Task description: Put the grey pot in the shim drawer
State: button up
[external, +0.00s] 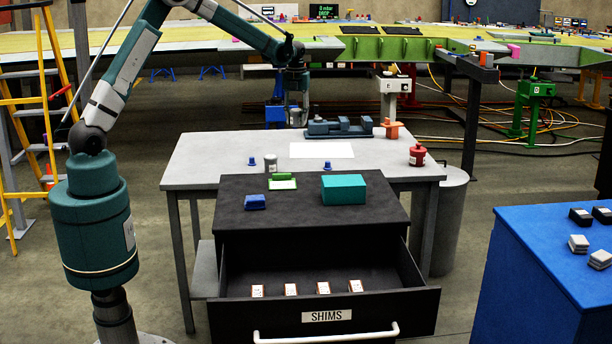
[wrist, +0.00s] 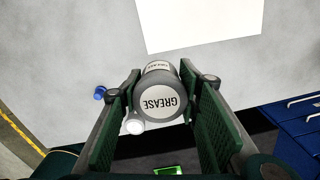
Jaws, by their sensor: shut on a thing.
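The grey pot (wrist: 160,99), marked GREASE, is between the two green-padded fingers of my gripper (wrist: 162,98) in the wrist view. My gripper is shut on it. In the external view my gripper (external: 296,112) is raised above the back of the grey table, and the pot is hard to make out there. The shim drawer (external: 330,317) is pulled open at the front of the black cabinet, with a white handle and a SHIMS label. Several small white-and-orange blocks (external: 291,289) stand in a row inside it; the floor behind them looks clear.
The table (external: 215,165) holds a small grey can (external: 270,163), blue caps, a vise-like tool (external: 338,127) and a red pot (external: 417,155).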

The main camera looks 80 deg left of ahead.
jog(key=w+d+m+b, duration=0.15)
jog(key=w+d, duration=0.25)
jog(key=d, duration=1.1)
jog(key=w+d+m, duration=0.2)
jog(key=w+d, duration=0.2)
jog(key=d, duration=1.1)
jog(key=w+d+m, duration=0.1)
jog(key=w+d, duration=0.3)
jog(key=d, duration=1)
jog(key=shift+m, duration=0.95)
jog(key=d, duration=0.5)
jog(key=s+d, duration=0.1)
jog(key=d, duration=0.4)
jog(key=s+d, duration=0.1)
jog(key=d, duration=0.4)
jog(key=shift+d+b, duration=0.4)
jog(key=s+d+m+b, duration=0.15)
jog(key=s+d, duration=0.55)
jog(key=d, duration=0.7)
jog(key=s+d+m, duration=0.2)
jog(key=s+d, duration=0.6)
jog(key=d, duration=0.6)
jog(key=s+d+m, duration=0.2)
jog(key=s+d, duration=0.5)
jog(key=d, duration=0.6)
notch_tip(320, 180, down, 17)
jog(key=shift+d, duration=0.4)
jog(key=shift+s, duration=0.1)
jog(key=shift+f+b, duration=0.75)
jog(key=shift+f, duration=2.35)
